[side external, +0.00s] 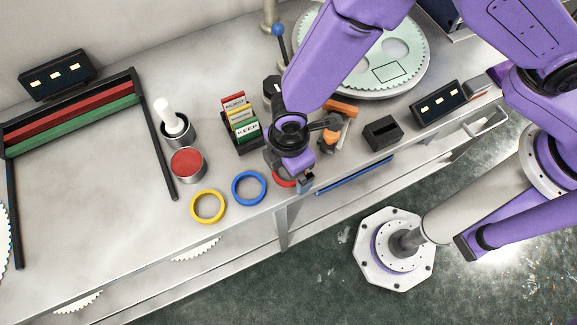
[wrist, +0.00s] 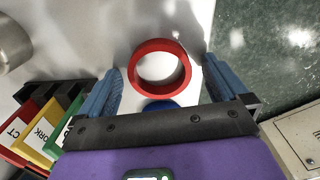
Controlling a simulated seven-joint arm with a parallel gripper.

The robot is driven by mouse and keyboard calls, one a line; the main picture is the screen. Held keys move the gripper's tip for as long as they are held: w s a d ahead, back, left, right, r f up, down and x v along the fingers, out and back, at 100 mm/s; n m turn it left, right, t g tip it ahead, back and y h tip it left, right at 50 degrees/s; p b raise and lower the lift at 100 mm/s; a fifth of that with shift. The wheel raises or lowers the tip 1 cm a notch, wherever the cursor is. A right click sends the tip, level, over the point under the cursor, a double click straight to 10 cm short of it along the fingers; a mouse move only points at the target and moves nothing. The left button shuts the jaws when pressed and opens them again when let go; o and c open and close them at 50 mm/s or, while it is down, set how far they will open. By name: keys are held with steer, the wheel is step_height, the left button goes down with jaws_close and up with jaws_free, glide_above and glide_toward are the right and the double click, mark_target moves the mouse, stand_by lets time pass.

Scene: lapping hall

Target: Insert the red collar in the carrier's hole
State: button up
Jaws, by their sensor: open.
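The red collar (wrist: 160,45) is a plain ring lying flat on the grey bench near its front edge. In the side view only a red sliver of the collar (side external: 285,184) shows under my gripper (side external: 291,181). In the wrist view my gripper (wrist: 162,67) is open, with one blue finger on each side of the collar and a gap on both sides; I cannot tell the fingers' exact height. The carrier (side external: 417,66) is a pale green toothed disc with round holes and a rectangular outline, lying on a round plate at the back right. My arm hides part of it.
A blue ring (side external: 235,188) and a yellow ring (side external: 193,207) lie left of the collar. A card box (side external: 243,142), a red-topped tin (side external: 187,163), an orange-handled tool (side external: 340,107) and a black block (side external: 382,133) stand nearby. The bench's front edge is close.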

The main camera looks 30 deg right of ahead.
steer(key=c, duration=1.1)
steer(key=shift+o, duration=0.2)
steer(key=shift+r, duration=0.15)
